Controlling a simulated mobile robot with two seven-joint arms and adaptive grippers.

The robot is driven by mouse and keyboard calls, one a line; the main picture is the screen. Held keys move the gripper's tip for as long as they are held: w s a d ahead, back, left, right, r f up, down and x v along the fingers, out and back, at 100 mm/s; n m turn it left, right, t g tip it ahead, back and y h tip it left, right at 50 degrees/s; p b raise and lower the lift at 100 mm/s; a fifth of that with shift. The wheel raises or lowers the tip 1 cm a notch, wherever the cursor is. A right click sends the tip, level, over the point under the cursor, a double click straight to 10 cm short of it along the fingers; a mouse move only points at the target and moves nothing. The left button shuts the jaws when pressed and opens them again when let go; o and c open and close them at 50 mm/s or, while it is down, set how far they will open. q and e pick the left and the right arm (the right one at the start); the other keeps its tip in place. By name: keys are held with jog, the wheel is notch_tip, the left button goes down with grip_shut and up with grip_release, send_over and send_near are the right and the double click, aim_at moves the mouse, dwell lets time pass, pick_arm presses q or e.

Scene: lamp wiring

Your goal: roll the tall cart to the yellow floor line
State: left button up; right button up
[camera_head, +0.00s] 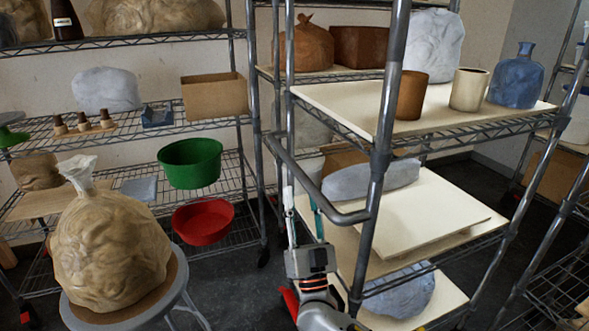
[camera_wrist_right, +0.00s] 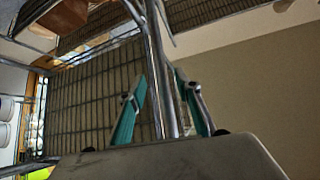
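The tall cart (camera_head: 377,150) is a grey metal wire-shelf cart with cream boards, right of centre in the head view. Its bent handle bar (camera_head: 290,163) sticks out on the left side. My right gripper (camera_head: 303,200) is at this handle, its fingers pointing up near the bar. In the right wrist view, the teal-padded fingers (camera_wrist_right: 162,105) stand apart with a metal bar (camera_wrist_right: 158,70) between them. I cannot tell whether either finger touches it. My left gripper is not in view. I cannot make out a yellow floor line.
The cart carries a brown cup (camera_head: 411,95), a cream cup (camera_head: 468,89), a blue bottle (camera_head: 516,78) and wrapped bundles. A stool (camera_head: 177,286) with a tan bag (camera_head: 108,245) stands at left. Wire shelving (camera_head: 235,130) stands behind; more racks are at right. Dark floor shows between.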

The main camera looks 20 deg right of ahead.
aim_at(298, 167)
jog(key=x, duration=0.6)
jog(key=shift+w+r, duration=0.2)
jog(key=shift+r, duration=0.15)
grip_shut()
